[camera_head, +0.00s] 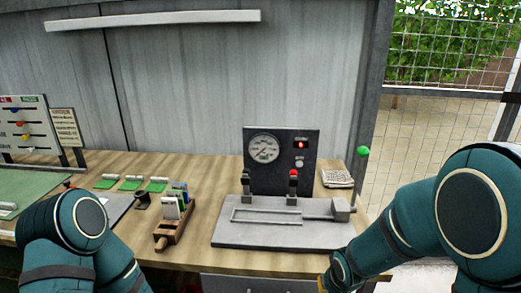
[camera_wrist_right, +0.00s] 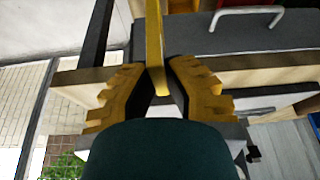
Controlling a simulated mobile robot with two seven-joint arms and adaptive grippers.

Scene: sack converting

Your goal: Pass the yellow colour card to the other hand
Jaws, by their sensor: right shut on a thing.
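The yellow colour card (camera_wrist_right: 155,45) shows in the right wrist view as a narrow yellow strip, seen nearly edge-on, running from the top edge down between the fingers. My right gripper (camera_wrist_right: 157,85) has its yellow-brown ridged fingers on either side of the card and is shut on it. In the head view only a small yellow bit shows at the bottom edge beside my right arm; I cannot tell if it is card or finger. My left arm comes in at the lower left, but its gripper is out of view.
The wooden bench (camera_head: 205,163) carries a tester with a round gauge (camera_head: 264,148) and grey base plate (camera_head: 240,240). A wooden rack (camera_head: 174,233) holding cards and several green-and-white pieces stand left of it. A wire fence (camera_head: 445,65) is at the right.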

